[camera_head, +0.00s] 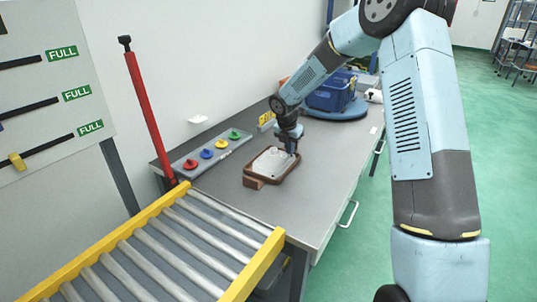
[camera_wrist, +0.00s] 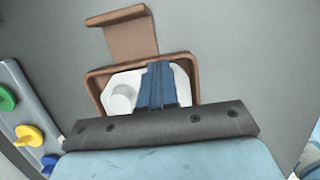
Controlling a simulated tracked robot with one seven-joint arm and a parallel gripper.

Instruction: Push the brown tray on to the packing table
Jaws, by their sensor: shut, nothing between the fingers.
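The brown tray (camera_head: 277,183) lies flat on the grey table (camera_head: 325,170), a little way in from the roller conveyor's end. It holds a pale casting with a round raised boss. In the wrist view the tray's rim (camera_wrist: 112,70) shows around the casting (camera_wrist: 122,97), with a brown upright tab (camera_wrist: 130,38) on one side. My gripper (camera_head: 291,152) is shut and empty, pointing down at the tray's far right part. Its blue fingers (camera_wrist: 157,85) overlap the casting and tray interior in the wrist view. I cannot tell whether they touch. The tray's near edge there is hidden by my gripper.
A roller conveyor (camera_head: 175,250) with yellow rails meets the table's near end. A panel with red, blue, yellow and green knobs (camera_head: 205,155) runs along the wall side. A blue crate (camera_head: 330,95) on a round blue base stands farther back. The table right of the tray is clear.

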